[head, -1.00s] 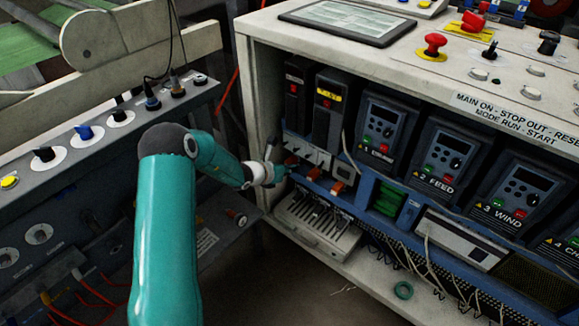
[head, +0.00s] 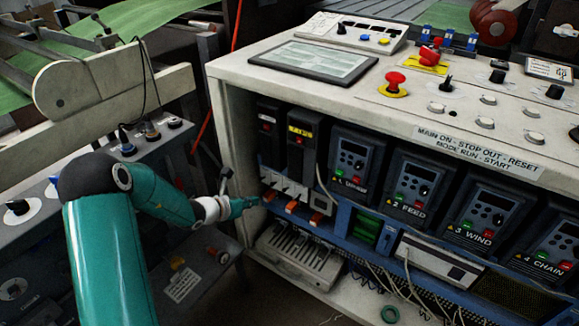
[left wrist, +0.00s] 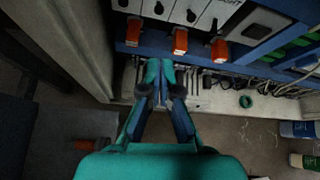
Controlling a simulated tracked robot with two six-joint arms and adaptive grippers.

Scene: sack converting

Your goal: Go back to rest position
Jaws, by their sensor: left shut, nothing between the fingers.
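My left gripper (head: 244,204) is in front of the open electrical cabinet (head: 222,110), near its left side. It is shut and empty. In the left wrist view the closed fingertips (left wrist: 160,68) point toward the cabinet, below a row of orange switches (left wrist: 180,41). The orange switches (head: 292,207) also show in the head view, just right of the fingertips. I cannot tell whether the fingertips touch anything. My right gripper is in neither view.
Drive units (head: 357,161) line the cabinet. A green ring (head: 390,314) lies on its floor. A red mushroom button (head: 395,81) and a tablet (head: 318,61) are on its top. A control panel (head: 150,150) with knobs stands at left, close to my arm. Bottles (left wrist: 300,130) show at the right in the wrist view.

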